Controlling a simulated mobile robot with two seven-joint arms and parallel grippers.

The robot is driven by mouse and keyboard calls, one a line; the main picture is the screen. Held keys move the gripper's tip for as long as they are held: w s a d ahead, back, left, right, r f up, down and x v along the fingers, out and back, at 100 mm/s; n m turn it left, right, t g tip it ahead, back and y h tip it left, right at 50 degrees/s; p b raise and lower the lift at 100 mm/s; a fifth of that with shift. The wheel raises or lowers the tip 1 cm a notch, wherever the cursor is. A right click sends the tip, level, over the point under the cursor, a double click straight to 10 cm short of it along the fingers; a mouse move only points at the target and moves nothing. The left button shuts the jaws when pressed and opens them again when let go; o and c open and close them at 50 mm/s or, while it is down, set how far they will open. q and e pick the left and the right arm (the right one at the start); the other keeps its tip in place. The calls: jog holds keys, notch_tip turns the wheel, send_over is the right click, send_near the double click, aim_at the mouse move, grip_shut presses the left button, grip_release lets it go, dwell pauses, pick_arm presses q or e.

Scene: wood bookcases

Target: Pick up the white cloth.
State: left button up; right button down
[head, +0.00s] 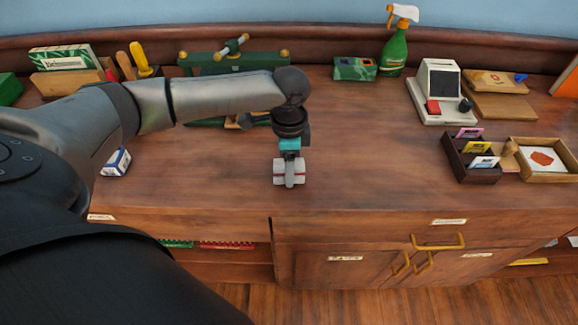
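My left gripper (289,172) points down over the middle of the wooden counter, at the end of the arm from the left. A small pale grey-white piece with red bands shows at its fingertips, close to or on the counter top. I cannot tell whether this is the white cloth or part of the fingers, nor whether the fingers are open or shut. No other thing in view is clearly a white cloth. My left arm hides part of the counter's left side. My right gripper is not in view.
A green spray bottle (394,47), a white card machine (438,90), a dark card box (466,168) and a wooden tray (553,177) stand at the right. A green device (233,61) stands behind my arm. The counter's front middle is clear.

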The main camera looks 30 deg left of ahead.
pick_arm(q)
notch_tip(320, 180, up, 20)
jog(key=p, duration=0.5)
